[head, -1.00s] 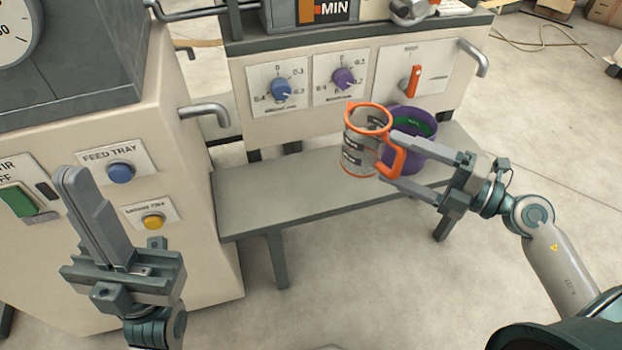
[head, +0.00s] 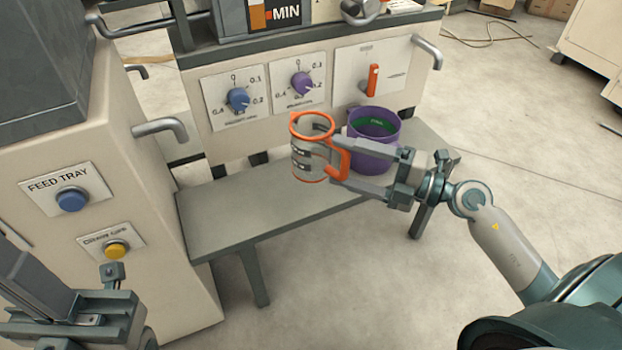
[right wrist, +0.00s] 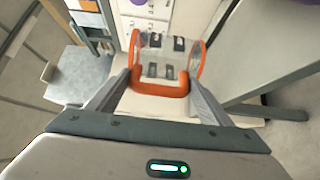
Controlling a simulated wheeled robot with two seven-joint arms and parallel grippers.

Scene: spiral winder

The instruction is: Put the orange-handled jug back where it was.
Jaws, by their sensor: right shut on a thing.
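The clear jug (head: 308,158) with an orange rim and orange handle is upright in the head view, in front of and left of the purple bucket. My right gripper (head: 342,172) is shut on its orange handle from the right. In the right wrist view, the handle (right wrist: 160,88) sits between the two fingers, with the jug body (right wrist: 165,58) beyond. The jug appears over the grey bench (head: 225,215); I cannot tell the gap beneath it. My left gripper (head: 35,275) is at the lower left, its fingers together and empty, partly cut off by the frame.
The purple bucket (head: 378,148) with a green inside stands on the bench, close to the jug and right finger. Behind is a panel with a blue knob (head: 238,99), purple knob (head: 302,83) and orange switch (head: 372,80). The bench's left part is bare. A cream cabinet (head: 165,260) stands left.

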